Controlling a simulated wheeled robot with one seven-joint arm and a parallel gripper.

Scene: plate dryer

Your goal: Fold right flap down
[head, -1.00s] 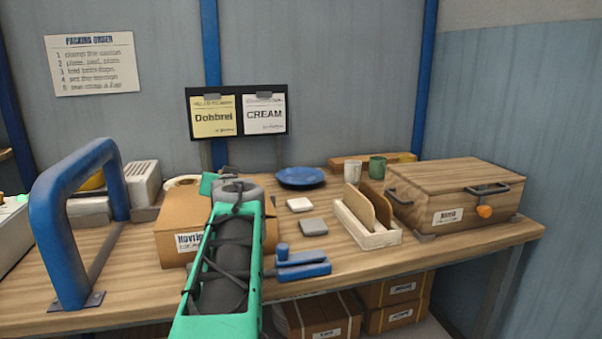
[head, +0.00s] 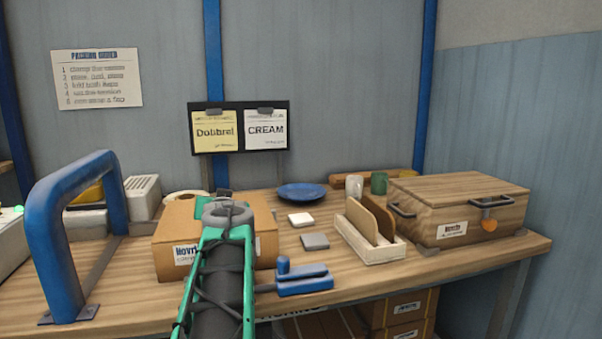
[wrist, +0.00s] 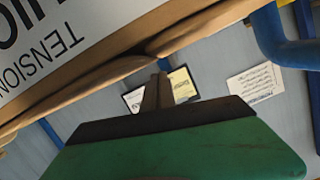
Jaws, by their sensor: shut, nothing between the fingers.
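A brown cardboard carton (head: 172,232) with a white printed label stands on the bench, left of centre in the head view. My green and grey arm covers its middle, so I cannot make out the right flap there. In the wrist view the carton's label (wrist: 60,38) fills the upper left, with brown cardboard edges (wrist: 190,28) beside it. I cannot tell which edge is the right flap. My gripper (wrist: 157,92) is shut and empty close to these edges; whether it touches them is unclear.
A blue arch-shaped frame (head: 47,240) stands left of the carton. To the right are a blue clamp-like piece (head: 305,286), white and grey pads, a blue plate (head: 301,191), a slotted holder (head: 375,252) and a wooden case (head: 470,203). Two cards (head: 240,130) hang behind.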

